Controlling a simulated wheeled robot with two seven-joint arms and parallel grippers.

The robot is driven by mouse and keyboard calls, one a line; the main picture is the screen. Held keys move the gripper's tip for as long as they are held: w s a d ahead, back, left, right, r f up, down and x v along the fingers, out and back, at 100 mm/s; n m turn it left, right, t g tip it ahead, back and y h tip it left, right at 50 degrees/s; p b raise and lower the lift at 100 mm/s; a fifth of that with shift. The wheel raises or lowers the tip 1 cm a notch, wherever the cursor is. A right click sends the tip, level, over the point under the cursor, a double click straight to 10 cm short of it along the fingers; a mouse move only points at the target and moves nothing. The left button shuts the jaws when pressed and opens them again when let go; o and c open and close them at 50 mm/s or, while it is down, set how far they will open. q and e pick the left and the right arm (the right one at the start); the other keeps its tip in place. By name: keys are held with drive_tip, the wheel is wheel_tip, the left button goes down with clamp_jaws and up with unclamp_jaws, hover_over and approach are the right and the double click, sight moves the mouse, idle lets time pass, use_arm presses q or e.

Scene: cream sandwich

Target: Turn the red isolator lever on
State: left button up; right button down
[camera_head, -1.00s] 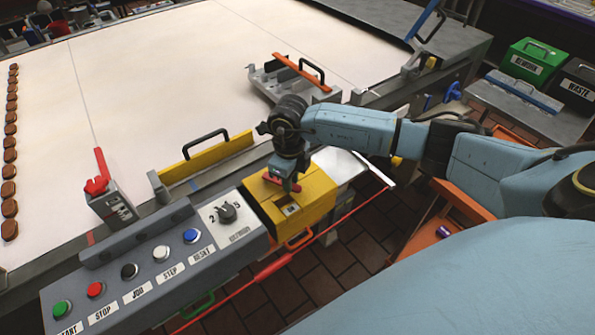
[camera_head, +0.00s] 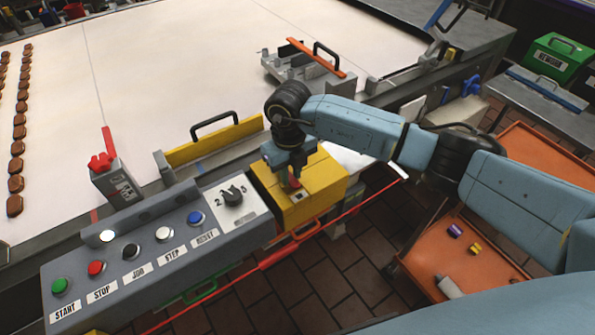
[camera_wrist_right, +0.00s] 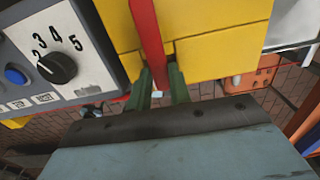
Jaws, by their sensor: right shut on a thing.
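The red isolator lever (camera_head: 294,182) is on the yellow box (camera_head: 325,174) at the right end of the grey control panel. In the head view most of the lever is hidden by my right gripper (camera_head: 291,180), which points down at the box. In the right wrist view the lever (camera_wrist_right: 147,35) runs as a red bar over the yellow face (camera_wrist_right: 215,50), down to between my right fingers (camera_wrist_right: 162,84). The right gripper is shut on the lever. My left gripper is not in view.
A black rotary knob (camera_head: 232,196) sits left of the box. The grey panel (camera_head: 160,250) carries several buttons and a glowing white lamp (camera_head: 107,236). A yellow guard (camera_head: 215,140) stands behind. An orange cart (camera_head: 425,265) is at right.

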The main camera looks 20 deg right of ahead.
sight(290, 179)
drive_tip(key=shift+r, duration=0.1)
drive_tip(key=c, duration=1.3)
unclamp_jaws()
wheel_tip(290, 179, up, 13)
drive_tip(key=shift+r+b, duration=0.15)
drive_tip(key=shift+b, duration=0.3)
drive_tip(key=shift+a, duration=0.1)
